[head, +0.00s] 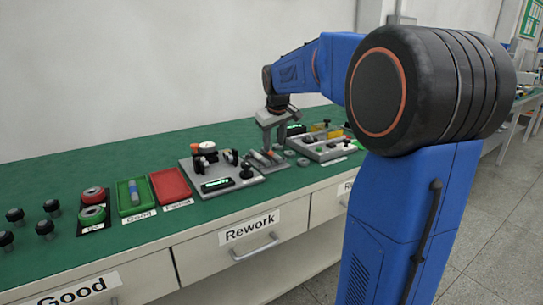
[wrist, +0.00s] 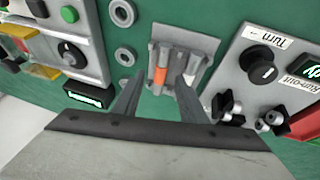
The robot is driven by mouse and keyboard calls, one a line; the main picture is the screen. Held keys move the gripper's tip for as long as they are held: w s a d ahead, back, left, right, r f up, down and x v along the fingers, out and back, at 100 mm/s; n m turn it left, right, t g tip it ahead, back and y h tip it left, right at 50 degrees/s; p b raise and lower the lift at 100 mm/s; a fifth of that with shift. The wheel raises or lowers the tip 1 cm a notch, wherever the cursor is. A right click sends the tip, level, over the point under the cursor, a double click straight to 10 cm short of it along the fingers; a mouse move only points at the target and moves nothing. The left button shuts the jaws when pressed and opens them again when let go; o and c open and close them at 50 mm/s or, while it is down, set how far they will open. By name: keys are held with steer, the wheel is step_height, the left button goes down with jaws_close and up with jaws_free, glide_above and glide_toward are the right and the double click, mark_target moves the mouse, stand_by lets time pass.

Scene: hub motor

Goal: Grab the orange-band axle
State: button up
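The orange-band axle (wrist: 160,76) lies in a grey slotted rack (wrist: 205,45) beside other plain grey axles (wrist: 191,68) in the wrist view. In the head view my gripper (head: 269,142) is over the rack. I cannot tell the exact gap between fingertips and axle.
A test fixture (head: 216,172) with a knob and display stands left of the rack. Red (head: 170,185) and green (head: 131,196) trays lie farther left.

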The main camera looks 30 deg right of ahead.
mark_target(272, 153)
steer(key=x, duration=0.4)
steer(key=shift+w+a+f, duration=0.1)
steer(key=shift+w+f, duration=0.05)
steer(key=shift+f, duration=0.15)
jaws_close()
steer(key=shift+r, duration=0.1)
